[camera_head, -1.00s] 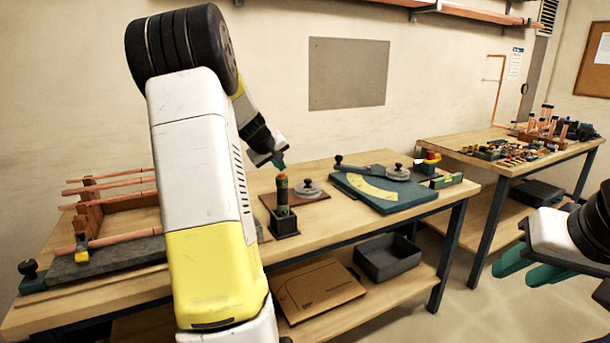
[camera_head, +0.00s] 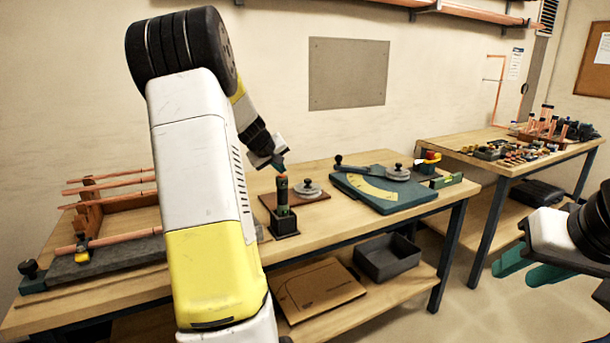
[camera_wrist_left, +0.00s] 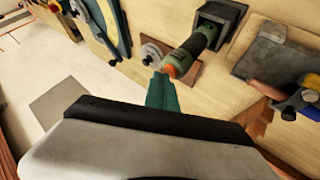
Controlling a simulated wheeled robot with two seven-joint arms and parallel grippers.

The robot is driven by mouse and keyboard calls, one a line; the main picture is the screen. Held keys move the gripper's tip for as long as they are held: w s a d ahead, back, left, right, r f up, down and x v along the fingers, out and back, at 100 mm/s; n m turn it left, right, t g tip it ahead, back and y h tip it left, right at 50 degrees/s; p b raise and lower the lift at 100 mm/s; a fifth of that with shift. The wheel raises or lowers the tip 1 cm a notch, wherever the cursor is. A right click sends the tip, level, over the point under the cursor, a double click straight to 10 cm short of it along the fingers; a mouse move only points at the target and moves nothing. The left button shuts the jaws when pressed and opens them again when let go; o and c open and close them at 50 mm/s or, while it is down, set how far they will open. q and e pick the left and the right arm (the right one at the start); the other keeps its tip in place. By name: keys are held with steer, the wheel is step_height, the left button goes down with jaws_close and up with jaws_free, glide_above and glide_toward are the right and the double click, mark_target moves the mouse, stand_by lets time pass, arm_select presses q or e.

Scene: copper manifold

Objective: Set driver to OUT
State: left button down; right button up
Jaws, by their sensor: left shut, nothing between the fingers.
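The driver appears to be the upright dark green and black cylinder with an orange top (camera_head: 282,193), standing in a small black square holder (camera_head: 285,224) on the bench. In the left wrist view the driver (camera_wrist_left: 190,52) points its orange end toward my fingers. My left gripper (camera_head: 279,163) is shut and empty, its teal fingertips just above the driver's orange top. In the left wrist view the shut fingertips (camera_wrist_left: 162,92) are close to that end; I cannot tell whether they touch. No OUT marking is legible. My right gripper (camera_head: 526,265) is open and empty at the right edge, away from the bench.
A brown board with a grey round knobbed piece (camera_head: 307,190) lies behind the driver. A teal plate with a yellow arc scale (camera_head: 400,201) lies to the right. Copper pipes on a wooden rack (camera_head: 92,205) stand left. A dark bin (camera_head: 387,257) sits on the lower shelf.

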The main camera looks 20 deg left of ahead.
mark_target(280, 176)
stand_by(0.3)
arm_select(q)
steer(key=shift+r, duration=0.45)
steer(key=shift+r, duration=3)
